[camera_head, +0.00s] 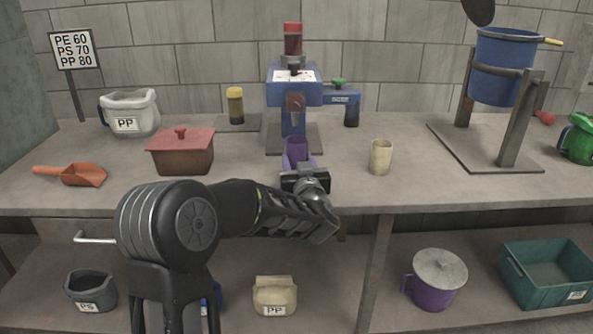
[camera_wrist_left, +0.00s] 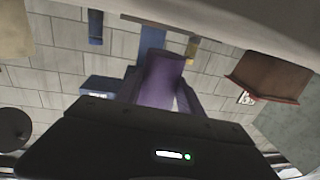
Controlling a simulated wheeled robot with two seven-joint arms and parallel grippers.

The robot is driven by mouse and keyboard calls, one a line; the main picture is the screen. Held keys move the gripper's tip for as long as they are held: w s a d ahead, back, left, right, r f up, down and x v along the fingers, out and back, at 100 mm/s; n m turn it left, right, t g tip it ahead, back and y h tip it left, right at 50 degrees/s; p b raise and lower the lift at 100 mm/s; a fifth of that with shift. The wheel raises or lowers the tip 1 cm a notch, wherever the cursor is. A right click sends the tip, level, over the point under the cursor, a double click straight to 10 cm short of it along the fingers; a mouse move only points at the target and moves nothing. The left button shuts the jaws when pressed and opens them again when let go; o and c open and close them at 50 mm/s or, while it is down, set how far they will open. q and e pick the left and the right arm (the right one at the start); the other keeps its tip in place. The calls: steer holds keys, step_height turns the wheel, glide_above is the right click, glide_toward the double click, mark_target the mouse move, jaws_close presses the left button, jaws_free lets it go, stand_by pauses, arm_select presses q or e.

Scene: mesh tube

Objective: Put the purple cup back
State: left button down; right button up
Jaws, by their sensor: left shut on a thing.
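The purple cup (camera_head: 296,150) is upright at the counter's middle, in front of the blue machine (camera_head: 293,88). My left gripper (camera_head: 303,172) is shut on the cup from the front side. In the left wrist view the cup (camera_wrist_left: 160,80) stands just past the dark gripper body, with the machine's blue column behind it. The gripper hides the cup's lower part, so I cannot tell whether it touches the counter or the machine's base. My right gripper is in neither view.
A beige cup (camera_head: 380,157) stands close on the right. A brown lidded box (camera_head: 182,152) and an orange scoop (camera_head: 84,175) are on the left. A stand with a blue pot (camera_head: 502,68) is at the right. A lidded purple pitcher (camera_head: 434,283) is on the lower shelf.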

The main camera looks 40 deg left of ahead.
arm_select(q)
steer(key=shift+w+a, duration=0.3)
steer(key=shift+w+a, duration=0.3)
steer(key=shift+f+b, duration=0.4)
steer(key=shift+f, duration=1.35)
steer(key=shift+f, duration=0.2)
steer(key=c, duration=0.7)
jaws_free()
steer(key=shift+c, duration=0.2)
steer(key=shift+r, duration=0.15)
